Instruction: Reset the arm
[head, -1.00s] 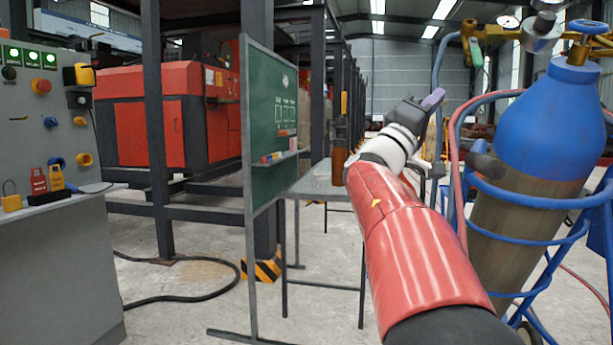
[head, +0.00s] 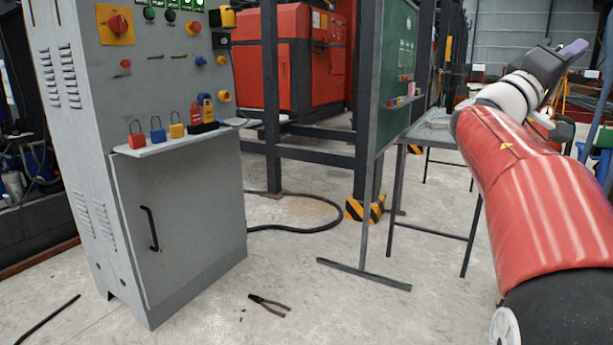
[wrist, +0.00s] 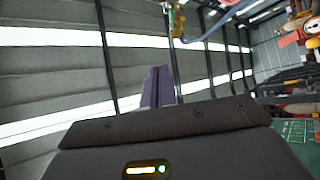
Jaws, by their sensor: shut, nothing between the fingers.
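My arm, with its red sleeve, reaches up from the lower right of the head view. My gripper (head: 572,50) is at its far end, at the upper right, raised in the air. In the wrist view my gripper (wrist: 158,88) shows its purple fingers together, with nothing between them. Behind them are the roof and its bright light strips. The fingers touch nothing that I can see.
A grey control cabinet (head: 185,220) stands at the left, with padlocks on its shelf (head: 180,143). A green board (head: 396,65) and a metal table (head: 430,133) stand near my arm. Pliers (head: 268,304) lie on the floor.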

